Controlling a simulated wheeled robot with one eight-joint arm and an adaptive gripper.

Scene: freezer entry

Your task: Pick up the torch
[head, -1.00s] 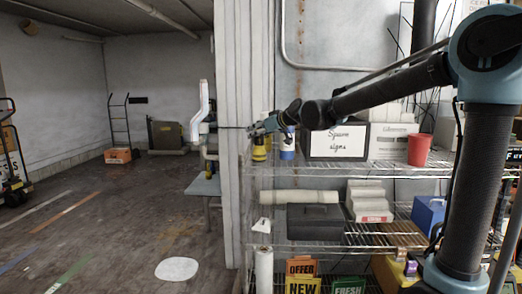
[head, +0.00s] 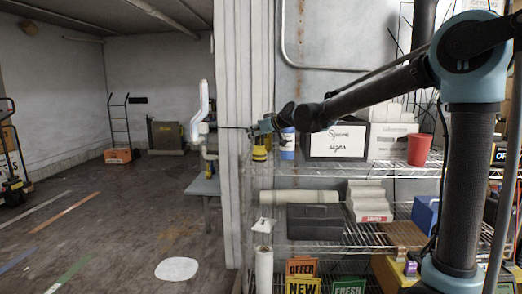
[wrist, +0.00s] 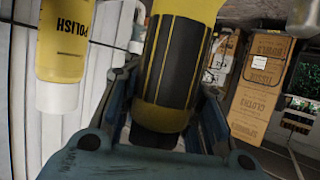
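The torch (wrist: 172,75) is a yellow cylinder with black ribbed panels. In the wrist view it lies between the fingers of my gripper (wrist: 168,100), its dark end toward the palm. The blue-grey fingers are spread to either side, with narrow gaps beside the torch's near end. The fingertips and any contact farther along are hidden behind the torch. In the head view my gripper (head: 262,127) is at the left end of the upper shelf, close to a yellow and black item (head: 260,151), which looks like the torch.
A yellow POLISH bottle (wrist: 64,45) with a white cap stands close by. A blue and white container (head: 287,145) is just right of the gripper. The Spare signs box (head: 336,141) and a red cup (head: 419,150) share the wire shelf. A pale ribbed wall (head: 246,80) borders the left.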

